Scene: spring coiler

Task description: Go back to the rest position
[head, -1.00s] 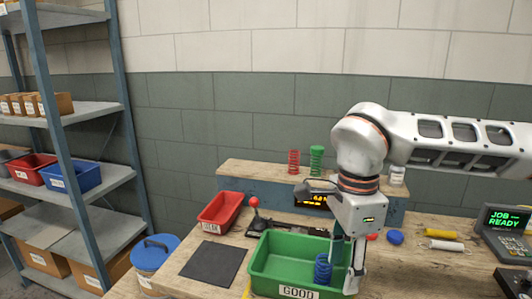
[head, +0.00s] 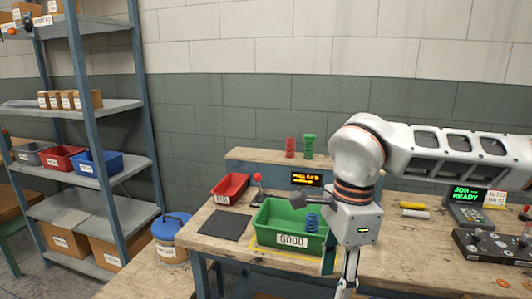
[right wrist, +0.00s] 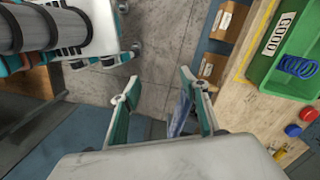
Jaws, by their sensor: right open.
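My right gripper (head: 343,288) hangs from the arm that comes in from the right, beside the bench's front edge. Its fingertips are partly cut off below in the head view. In the right wrist view the two fingers (right wrist: 160,90) stand apart with nothing between them, over the floor. The bin and spring (right wrist: 296,67) also show at the right of the wrist view.
The wooden bench (head: 440,278) holds a red bin (head: 230,188), a dark mat (head: 225,223), a control terminal (head: 468,212) and a dark plate with parts (head: 492,246). Red (head: 291,147) and green (head: 309,146) springs stand on the rear ledge. A shelf rack (head: 90,110) stands left.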

